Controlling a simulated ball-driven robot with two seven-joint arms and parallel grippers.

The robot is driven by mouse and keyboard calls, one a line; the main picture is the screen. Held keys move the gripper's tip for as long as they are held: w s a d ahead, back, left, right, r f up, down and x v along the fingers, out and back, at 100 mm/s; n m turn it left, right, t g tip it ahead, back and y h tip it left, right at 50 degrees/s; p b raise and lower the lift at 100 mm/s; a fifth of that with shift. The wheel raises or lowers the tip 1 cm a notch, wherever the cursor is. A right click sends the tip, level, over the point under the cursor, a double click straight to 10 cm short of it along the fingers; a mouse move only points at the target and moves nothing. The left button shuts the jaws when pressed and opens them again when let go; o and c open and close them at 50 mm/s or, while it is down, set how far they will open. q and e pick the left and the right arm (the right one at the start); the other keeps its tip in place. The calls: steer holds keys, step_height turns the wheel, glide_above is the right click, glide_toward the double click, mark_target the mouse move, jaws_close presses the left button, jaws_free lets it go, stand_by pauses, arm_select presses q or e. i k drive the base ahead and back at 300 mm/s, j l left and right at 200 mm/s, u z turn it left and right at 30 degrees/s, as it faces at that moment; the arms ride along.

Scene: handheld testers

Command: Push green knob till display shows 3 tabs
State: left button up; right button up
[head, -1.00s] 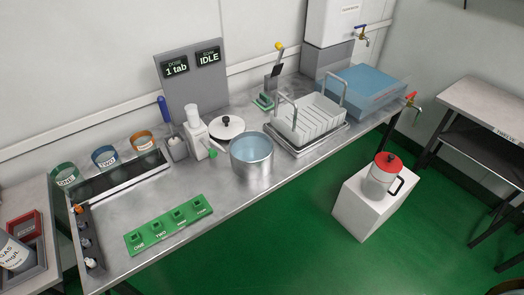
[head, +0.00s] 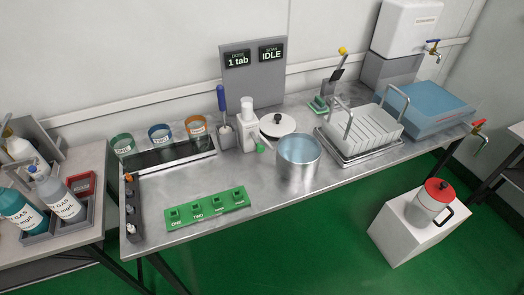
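The grey display board (head: 266,88) stands at the back of the steel bench. Its left screen (head: 238,61) reads "1 tab" under a small word that looks like "DOSE". Its right screen (head: 271,53) reads "IDLE". A white dispenser (head: 247,135) stands in front of the board, with a green knob (head: 260,148) low on its right side, facing the front. The knob is close to the steel pot (head: 298,162) but apart from it. Neither of my grippers is in view.
A blue-handled tool (head: 222,105) stands left of the dispenser, and a lidded white dish (head: 278,124) right of it. A green block with labelled stations (head: 208,209) lies at the bench front. A white rack (head: 362,130) stands farther right. Bottles (head: 50,188) crowd a left side table.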

mark_target(260, 148)
steer(key=k+z, duration=0.45)
steer(key=k+l+z, duration=0.1)
steer(key=k+z, duration=0.25)
steer(key=z, duration=0.15)
